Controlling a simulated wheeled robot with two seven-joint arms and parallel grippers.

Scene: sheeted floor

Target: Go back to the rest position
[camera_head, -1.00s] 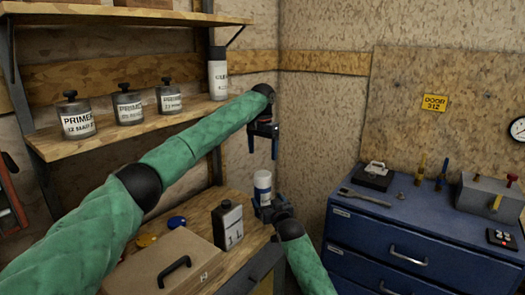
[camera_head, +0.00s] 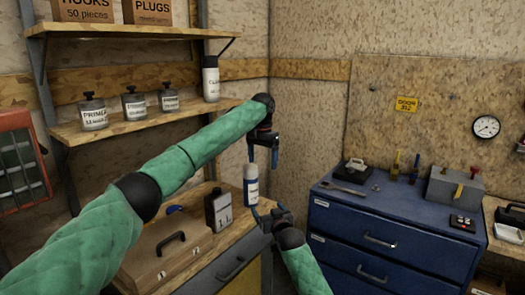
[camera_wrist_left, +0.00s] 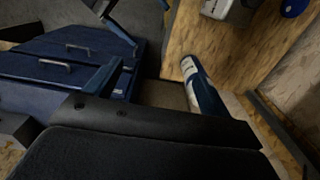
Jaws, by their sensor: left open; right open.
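My left gripper (camera_head: 263,157) hangs fingers down over the bench's right end, open and empty. It is above the white and blue bottle (camera_head: 250,185), which stands upright on the wooden workbench (camera_head: 222,247). My right gripper (camera_head: 272,216) is lower, open, just to the front right of the bottle. Whether it touches the bottle cannot be told. In the left wrist view, my left gripper's fingers (camera_wrist_left: 155,85) are spread wide. A white part beside the right finger may be the bottle, mostly hidden.
A dark canister (camera_head: 218,210) and a wooden case (camera_head: 160,250) are on the bench, close below my left arm. A shelf (camera_head: 135,127) with primer tins is behind the arm. A blue drawer cabinet (camera_head: 390,235) with tools on top stands at the right.

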